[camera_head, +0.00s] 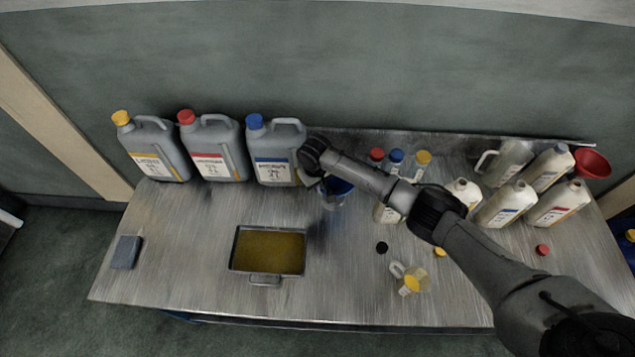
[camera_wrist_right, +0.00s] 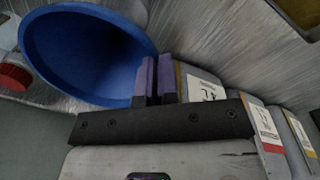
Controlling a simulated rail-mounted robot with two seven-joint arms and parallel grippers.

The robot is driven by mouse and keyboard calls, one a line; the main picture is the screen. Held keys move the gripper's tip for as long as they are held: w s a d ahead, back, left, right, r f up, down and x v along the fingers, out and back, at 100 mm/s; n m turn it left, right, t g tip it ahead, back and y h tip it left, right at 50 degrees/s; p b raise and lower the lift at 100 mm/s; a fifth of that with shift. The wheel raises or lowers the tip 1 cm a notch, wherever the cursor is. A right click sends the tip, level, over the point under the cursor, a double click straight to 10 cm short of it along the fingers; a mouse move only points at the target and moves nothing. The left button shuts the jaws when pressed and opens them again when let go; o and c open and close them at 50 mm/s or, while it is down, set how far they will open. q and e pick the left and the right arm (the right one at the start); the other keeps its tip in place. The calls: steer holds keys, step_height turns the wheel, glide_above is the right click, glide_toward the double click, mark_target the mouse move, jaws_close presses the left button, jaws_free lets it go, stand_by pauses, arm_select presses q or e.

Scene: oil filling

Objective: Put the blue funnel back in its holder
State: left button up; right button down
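In the head view my right gripper (camera_head: 322,180) is mostly hidden by my own wrist. I cannot make out the funnel's holder clearly; the area under the funnel is partly covered. My left gripper is not in view.
Large grey jugs with yellow, red and blue (camera_head: 254,121) caps stand at the back left. A metal tray (camera_head: 265,279) of yellowish liquid lies in front. Bottles and a red funnel (camera_head: 592,163) stand at the right. A small clear jug (camera_head: 418,282) and loose caps lie near the front.

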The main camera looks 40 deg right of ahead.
steer(key=c, duration=1.3)
jaws_free()
steer(key=r, duration=0.9)
steer(key=r+p, duration=0.1)
steer(key=r, duration=0.3)
steer(key=shift+a+r, duration=0.35)
steer(key=shift+a, duration=0.05)
